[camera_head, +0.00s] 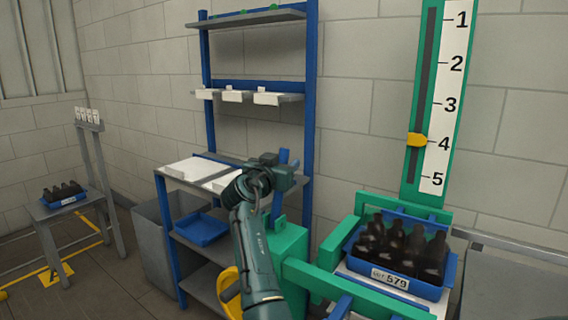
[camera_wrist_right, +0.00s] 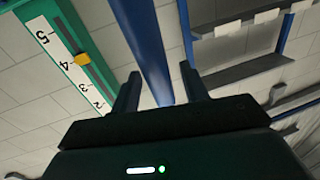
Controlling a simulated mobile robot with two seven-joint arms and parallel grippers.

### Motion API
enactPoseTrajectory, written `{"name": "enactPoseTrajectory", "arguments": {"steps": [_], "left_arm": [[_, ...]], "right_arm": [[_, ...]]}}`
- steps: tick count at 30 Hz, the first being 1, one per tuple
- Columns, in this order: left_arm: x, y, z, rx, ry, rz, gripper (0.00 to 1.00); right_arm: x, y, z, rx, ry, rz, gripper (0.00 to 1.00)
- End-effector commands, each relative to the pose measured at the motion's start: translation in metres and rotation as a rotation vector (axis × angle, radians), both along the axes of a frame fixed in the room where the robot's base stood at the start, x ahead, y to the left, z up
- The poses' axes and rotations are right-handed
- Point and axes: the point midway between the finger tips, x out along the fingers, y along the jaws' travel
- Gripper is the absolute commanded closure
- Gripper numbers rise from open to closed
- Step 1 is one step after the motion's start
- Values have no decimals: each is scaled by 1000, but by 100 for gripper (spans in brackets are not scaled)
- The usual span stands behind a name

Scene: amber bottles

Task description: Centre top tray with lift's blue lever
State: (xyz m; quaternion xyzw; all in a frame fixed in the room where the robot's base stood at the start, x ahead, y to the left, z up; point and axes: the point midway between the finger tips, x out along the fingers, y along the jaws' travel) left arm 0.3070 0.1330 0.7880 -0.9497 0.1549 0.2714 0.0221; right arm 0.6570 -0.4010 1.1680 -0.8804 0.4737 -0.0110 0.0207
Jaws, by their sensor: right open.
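A blue tray (camera_head: 447,283) with several dark amber bottles (camera_head: 404,243) and a label reading 579 sits on the green lift (camera_head: 337,247). The lift's blue lever (camera_head: 277,208) stands upright on the green housing, partly hidden by my right gripper (camera_head: 285,172). In the right wrist view the blue lever (camera_wrist_right: 145,45) runs between the two open fingers of my right gripper (camera_wrist_right: 160,90). I cannot tell whether the fingers touch it. A yellow pointer (camera_head: 417,140) is near 4 on the numbered scale (camera_head: 446,100). My left gripper is not in view.
A blue shelf rack (camera_head: 312,100) with white boxes and an empty blue tray (camera_head: 201,229) stands behind my right arm. A small table (camera_head: 70,206) at the left holds another blue tray of bottles (camera_head: 64,196). A grey bin (camera_head: 150,250) stands beside the rack.

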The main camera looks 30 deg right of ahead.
Motion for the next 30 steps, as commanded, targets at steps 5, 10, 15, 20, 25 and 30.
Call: {"name": "enactPoseTrajectory", "arguments": {"steps": [5, 10, 15, 20, 25, 30], "left_arm": [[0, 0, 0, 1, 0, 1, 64], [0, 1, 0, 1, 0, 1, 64], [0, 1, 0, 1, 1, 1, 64], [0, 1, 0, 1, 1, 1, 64], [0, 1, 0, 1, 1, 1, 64], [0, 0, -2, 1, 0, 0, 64]], "right_arm": [[0, 0, 0, 0, 0, 0, 59], [0, 0, 0, 0, 0, 0, 72], [0, 0, 0, 0, 0, 0, 86], [0, 0, 0, 0, 0, 0, 99], [0, 0, 0, 0, 0, 0, 100], [0, 0, -1, -2, 0, 0, 100]]}}
